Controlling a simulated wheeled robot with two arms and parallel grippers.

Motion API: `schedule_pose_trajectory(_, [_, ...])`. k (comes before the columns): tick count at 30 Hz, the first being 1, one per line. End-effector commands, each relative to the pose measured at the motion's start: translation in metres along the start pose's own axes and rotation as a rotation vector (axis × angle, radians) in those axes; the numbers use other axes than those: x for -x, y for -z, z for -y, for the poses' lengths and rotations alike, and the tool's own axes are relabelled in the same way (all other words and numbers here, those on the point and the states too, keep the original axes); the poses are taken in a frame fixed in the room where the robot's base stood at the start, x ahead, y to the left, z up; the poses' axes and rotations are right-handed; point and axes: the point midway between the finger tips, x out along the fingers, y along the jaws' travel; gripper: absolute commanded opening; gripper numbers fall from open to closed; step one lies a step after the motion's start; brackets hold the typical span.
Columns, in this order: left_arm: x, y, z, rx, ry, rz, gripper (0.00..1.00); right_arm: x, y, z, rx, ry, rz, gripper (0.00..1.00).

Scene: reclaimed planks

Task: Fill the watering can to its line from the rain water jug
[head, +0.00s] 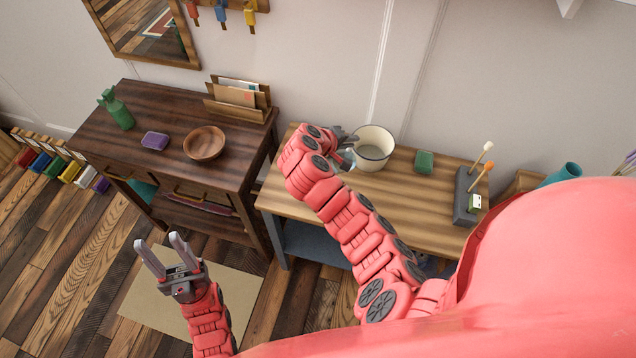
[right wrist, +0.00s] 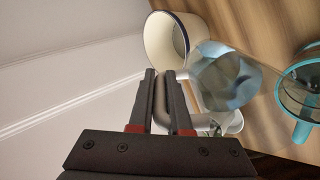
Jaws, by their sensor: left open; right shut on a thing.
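My right gripper (head: 345,138) is shut on a greyish handle (right wrist: 160,100) in the right wrist view. The handle appears to belong to a clear jug (right wrist: 226,82) with a bluish content; its water level and exact tilt cannot be told. A teal, partly see-through vessel with a handle, seemingly the watering can (right wrist: 297,112), shows at the right edge of that view, cut off. In the head view my right arm seems to hide it. Its line cannot be made out. My left gripper (head: 168,256) is open and empty above the floor.
A cream pot with a dark rim (head: 373,148) stands beside my right gripper on the light wooden table (head: 420,192). A green block (head: 424,162) and a grey holder (head: 466,198) stand further right. A dark desk (head: 165,165) with a bowl (head: 204,143) stands left.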

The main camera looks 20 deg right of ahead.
Motion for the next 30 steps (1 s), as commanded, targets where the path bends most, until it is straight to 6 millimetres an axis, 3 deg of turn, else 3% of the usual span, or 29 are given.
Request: schedule_pose_trajectory(30, [0.011,-0.002,-0.001,0.0,0.0,0.0,0.5,0.002,0.001,0.0,-0.001,-0.037,-0.008,0.0])
